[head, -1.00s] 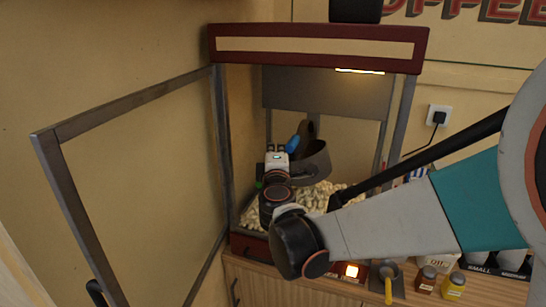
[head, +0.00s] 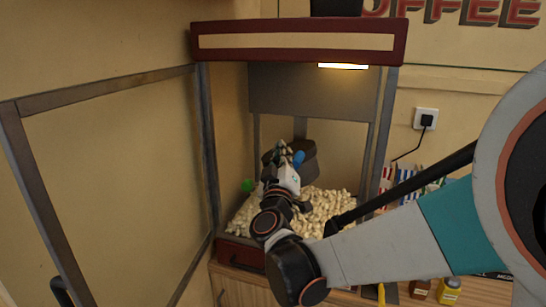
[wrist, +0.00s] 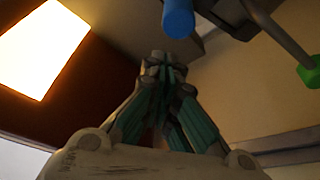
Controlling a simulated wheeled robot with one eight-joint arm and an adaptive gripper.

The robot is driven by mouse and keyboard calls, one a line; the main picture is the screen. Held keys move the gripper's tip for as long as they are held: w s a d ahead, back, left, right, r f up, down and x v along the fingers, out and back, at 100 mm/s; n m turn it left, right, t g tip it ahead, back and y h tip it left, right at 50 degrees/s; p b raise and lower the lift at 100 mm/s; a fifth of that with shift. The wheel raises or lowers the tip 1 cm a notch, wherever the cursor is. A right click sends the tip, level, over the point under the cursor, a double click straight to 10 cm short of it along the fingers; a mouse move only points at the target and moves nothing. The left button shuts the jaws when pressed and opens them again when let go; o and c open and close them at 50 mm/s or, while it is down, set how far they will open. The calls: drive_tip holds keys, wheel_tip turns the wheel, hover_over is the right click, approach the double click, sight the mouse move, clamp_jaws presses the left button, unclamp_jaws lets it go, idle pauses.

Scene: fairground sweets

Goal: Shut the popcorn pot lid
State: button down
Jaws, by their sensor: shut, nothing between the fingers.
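The dark popcorn pot (head: 309,172) hangs inside the popcorn machine, above the popcorn. Its dark lid (head: 298,146) now lies low over the pot's top; my gripper partly covers it, and I cannot tell if it is fully seated. A blue handle (head: 299,158) shows beside my fingers, and also at the top of the wrist view (wrist: 178,18). My gripper (head: 281,149) is inside the machine at the pot's left front, fingers pointing up. In the wrist view the gripper's fingers (wrist: 160,64) are together and empty, just below the blue handle.
The machine's framed door (head: 35,185) stands open at left. A green knob (head: 247,186) is left of my gripper. Popcorn (head: 325,207) covers the machine's floor. A lit lamp (head: 343,66) is under the red top. Jars (head: 448,290) stand on the counter at right.

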drive_tip(key=shift+s+d+f+m+h+b, duration=0.15)
drive_tip(key=shift+d+f+m+b, duration=0.15)
drive_tip(key=shift+m, duration=0.2)
drive_tip(key=shift+s+d+f+m+h+b, duration=0.1)
drive_tip(key=shift+d+f+m+h+b, duration=0.05)
drive_tip(key=shift+d+m, duration=0.3)
drive_tip(key=shift+a, duration=0.1)
